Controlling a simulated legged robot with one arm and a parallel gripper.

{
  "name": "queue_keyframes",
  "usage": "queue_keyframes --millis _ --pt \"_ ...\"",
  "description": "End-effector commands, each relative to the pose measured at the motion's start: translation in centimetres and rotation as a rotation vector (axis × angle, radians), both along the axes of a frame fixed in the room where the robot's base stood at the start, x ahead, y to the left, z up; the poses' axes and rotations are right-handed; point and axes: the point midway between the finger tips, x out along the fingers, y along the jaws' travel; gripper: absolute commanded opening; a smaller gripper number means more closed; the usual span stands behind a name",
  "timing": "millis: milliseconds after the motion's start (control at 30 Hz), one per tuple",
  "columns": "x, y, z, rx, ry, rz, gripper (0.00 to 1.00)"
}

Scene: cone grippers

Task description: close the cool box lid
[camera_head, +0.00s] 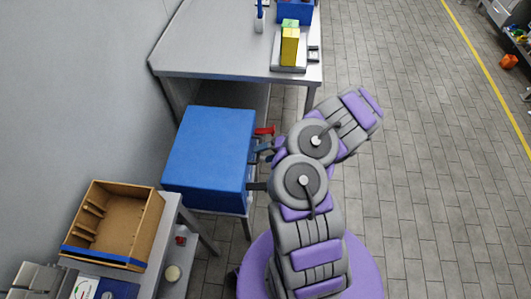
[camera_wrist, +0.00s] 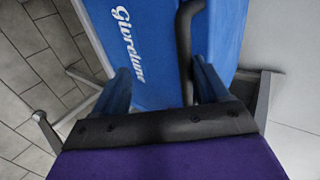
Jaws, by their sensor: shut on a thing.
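The blue cool box (camera_head: 210,143) stands left of my arm in the head view, with a flat blue top; I cannot make out a seam or gap at its lid. In the wrist view its blue face with white lettering (camera_wrist: 128,45) fills the upper middle. A dark handle bar (camera_wrist: 184,50) runs along this face, between my two blue fingers. My gripper (camera_wrist: 163,88) is shut on the handle, though the exact contact is hard to see. In the head view my gripper (camera_head: 264,150) is at the right side of the box, partly hidden by my arm.
A grey table (camera_head: 215,50) behind the box bears a yellow and green block (camera_head: 289,45) and a blue bin (camera_head: 296,12). A brown open crate (camera_head: 115,225) stands on a bench at the lower left. A wall bounds the left. Tiled floor (camera_head: 430,190) is free at the right.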

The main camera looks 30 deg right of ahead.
Motion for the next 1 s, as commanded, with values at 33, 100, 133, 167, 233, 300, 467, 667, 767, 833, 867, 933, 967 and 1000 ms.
queue_keyframes --millis 33,100,133,167,233,300,467,667,767,833,867,933,967,1000 --pt "-0.2 -0.4 -0.3 -0.011 0.004 -0.006 0.48" --pt "-0.2 -0.3 -0.2 -0.011 0.002 -0.007 0.45" --pt "-0.1 -0.3 -0.2 -0.01 0.002 -0.007 0.44" --pt "-0.1 -0.3 -0.1 -0.01 0.002 -0.007 0.43" --pt "-0.1 -0.3 -0.1 -0.01 0.001 -0.007 0.4" --pt "-0.1 -0.4 -0.1 -0.01 0.001 -0.007 0.4" --pt "-0.1 -0.4 0.0 -0.008 0.0 -0.007 0.4" --pt "-0.7 -1.4 0.9 -0.009 -0.002 -0.011 0.4" --pt "-1.6 -2.6 2.1 -0.008 -0.004 -0.012 0.4" --pt "-2.3 -3.5 3.1 -0.006 -0.006 -0.012 0.4" --pt "-2.7 -3.9 3.5 -0.003 -0.007 -0.012 0.4" --pt "-3.4 -4.8 4.5 -0.002 -0.008 -0.011 0.4" --pt "-3.8 -5.2 4.9 -0.003 -0.007 -0.009 0.4" --pt "-4.2 -5.6 5.4 -0.004 -0.007 -0.009 0.4"
